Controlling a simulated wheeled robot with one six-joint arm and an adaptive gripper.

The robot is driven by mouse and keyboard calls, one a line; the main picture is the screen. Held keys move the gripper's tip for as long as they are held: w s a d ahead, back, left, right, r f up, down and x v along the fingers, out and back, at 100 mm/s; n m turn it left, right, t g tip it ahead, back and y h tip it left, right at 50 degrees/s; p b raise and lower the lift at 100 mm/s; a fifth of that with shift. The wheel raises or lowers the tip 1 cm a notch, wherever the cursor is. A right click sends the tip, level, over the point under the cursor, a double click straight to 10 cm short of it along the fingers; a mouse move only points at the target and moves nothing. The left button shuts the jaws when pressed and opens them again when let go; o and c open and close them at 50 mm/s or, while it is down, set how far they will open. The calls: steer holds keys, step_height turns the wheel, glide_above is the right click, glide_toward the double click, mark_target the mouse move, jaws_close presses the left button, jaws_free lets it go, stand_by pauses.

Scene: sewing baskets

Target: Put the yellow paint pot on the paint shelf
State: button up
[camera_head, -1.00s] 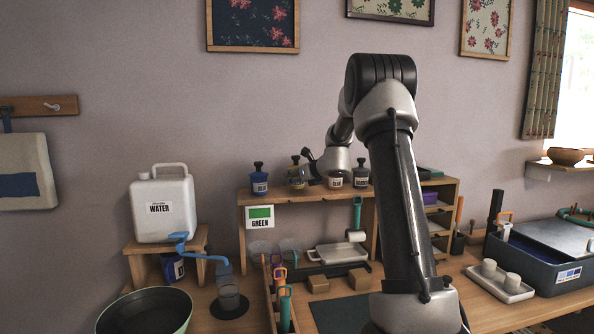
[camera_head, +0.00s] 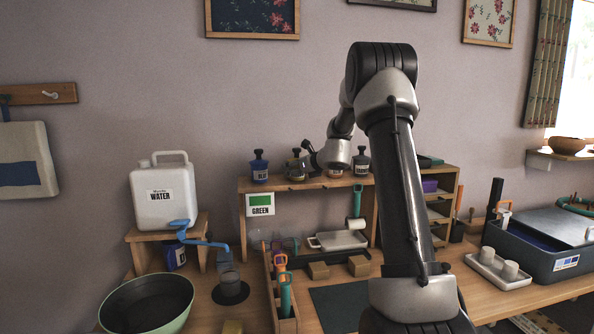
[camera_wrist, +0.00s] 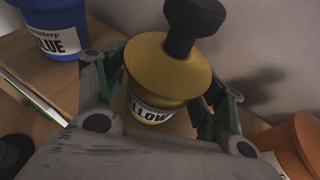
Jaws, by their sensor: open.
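The yellow paint pot (camera_wrist: 164,68) has a black knobbed stopper and a label partly reading "YELLOW" in the wrist view. It stands upright on the wooden paint shelf (camera_head: 287,186), between the blue pot (camera_head: 259,170) and an orange pot (camera_wrist: 298,145). In the head view the yellow pot (camera_head: 295,172) is partly covered by my gripper (camera_head: 304,163). In the wrist view my gripper (camera_wrist: 166,98) has its fingers apart, one on each side of the yellow pot. Whether the fingers touch it cannot be told.
A dark-labelled pot (camera_head: 361,163) stands farther right on the shelf. A white water jug (camera_head: 163,196) stands left. Below are a tool rack (camera_head: 287,312), wooden blocks and a white tray (camera_head: 340,240).

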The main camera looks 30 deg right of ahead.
steer(key=v, duration=1.1)
steer(key=s+a+r+n+g+y, duration=0.2)
steer(key=s+a+n+g+y, duration=0.25)
steer(key=s+a+n, duration=1.2)
steer(key=s+d+f+n+g+h, duration=0.1)
steer(key=s+f+n+g+h, duration=0.1)
steer(key=s+n, duration=0.7)
steer(key=s+d+f+n+g+h, duration=0.1)
steer(key=s+f+n+g+h, duration=0.1)
steer(key=s+n, duration=0.7)
steer(key=s+g+h, duration=0.1)
steer(key=s+h, duration=0.1)
steer(key=s, duration=0.5)
steer(key=shift+s+f, duration=0.15)
steer(key=shift+f, duration=0.2)
steer(key=shift+d, duration=0.1)
